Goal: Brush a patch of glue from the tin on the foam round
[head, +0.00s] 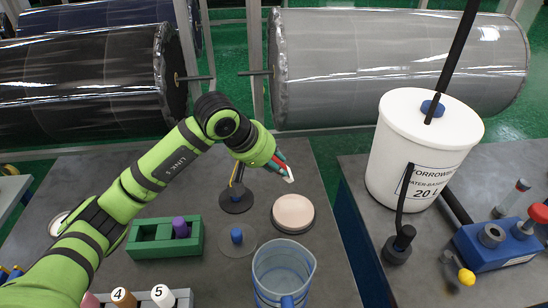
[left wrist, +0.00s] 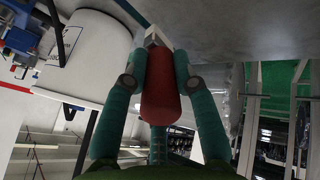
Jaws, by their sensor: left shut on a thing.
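My left gripper (head: 278,163) is shut on a red-handled brush (head: 289,174); its pale tip points down toward the table. In the left wrist view the red handle (left wrist: 159,85) sits between the two teal fingers (left wrist: 157,80), with a pale block at its far end. The foam round (head: 293,211), a pale pink disc with a dark rim, lies on the grey table just below the brush tip in the picture; the tip appears apart from it. I cannot surely identify the glue tin; a small pale round container (head: 58,223) shows partly behind my left arm. My right gripper is out of view.
A clear bluish jug (head: 284,272) stands at the front. A green block (head: 165,238) with a purple peg, a dark round stand (head: 236,198) and a blue-knobbed disc (head: 237,241) are left of the foam. A white bucket (head: 421,150) stands on the right table, across a gap.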

